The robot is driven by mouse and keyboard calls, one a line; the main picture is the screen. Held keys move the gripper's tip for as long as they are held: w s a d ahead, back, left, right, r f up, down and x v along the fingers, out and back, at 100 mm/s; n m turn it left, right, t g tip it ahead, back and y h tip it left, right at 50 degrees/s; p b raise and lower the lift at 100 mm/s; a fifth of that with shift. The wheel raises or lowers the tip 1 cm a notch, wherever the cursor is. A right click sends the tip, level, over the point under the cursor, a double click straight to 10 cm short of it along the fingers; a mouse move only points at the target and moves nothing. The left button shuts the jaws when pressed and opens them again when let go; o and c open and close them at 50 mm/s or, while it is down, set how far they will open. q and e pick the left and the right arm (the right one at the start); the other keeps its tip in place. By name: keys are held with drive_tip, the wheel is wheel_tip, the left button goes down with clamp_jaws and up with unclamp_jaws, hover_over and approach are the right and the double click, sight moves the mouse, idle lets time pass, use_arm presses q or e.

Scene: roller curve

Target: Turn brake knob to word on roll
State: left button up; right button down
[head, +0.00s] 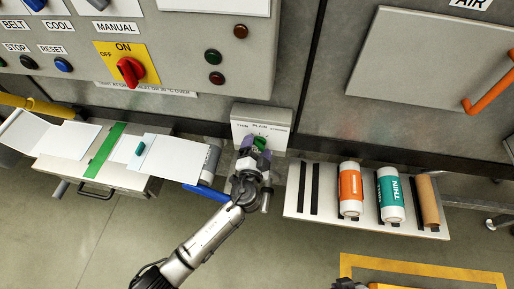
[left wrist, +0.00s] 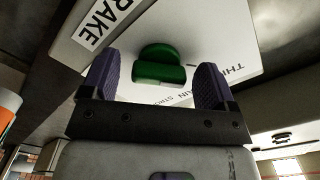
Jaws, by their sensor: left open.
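The green brake knob (head: 260,143) is on a pale box (head: 270,117) below the control panel. The box has a row of words above the knob, with "PLAIN" in the middle. In the left wrist view the knob (left wrist: 160,66) sits between the two purple fingers of my left gripper (left wrist: 160,86), with gaps on both sides. That gripper (head: 253,148) is open at the knob. A "BRAKE" label (left wrist: 103,22) and the word "THIN" show there. An orange-banded roll (head: 350,190) and a teal roll marked "THIN" (head: 391,195) lie on the right shelf.
A brown cardboard roll (head: 428,200) lies beside the teal roll on the pale shelf (head: 300,209). A red OFF/ON switch (head: 130,71) is on the panel. A table with white sheets and a green strip (head: 104,150) stands left. A blue handle (head: 207,191) is near my left arm.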

use_arm(q)
drive_tip(key=shift+c, duration=0.2)
drive_tip(key=c, duration=0.9)
drive_tip(key=m+p, duration=0.1)
drive_tip(key=m, duration=0.4)
drive_tip(key=shift+r+p, duration=0.1)
drive_tip(key=shift+p, duration=0.2)
drive_tip(key=shift+m+p, duration=0.3)
drive_tip(key=shift+m, duration=1.2)
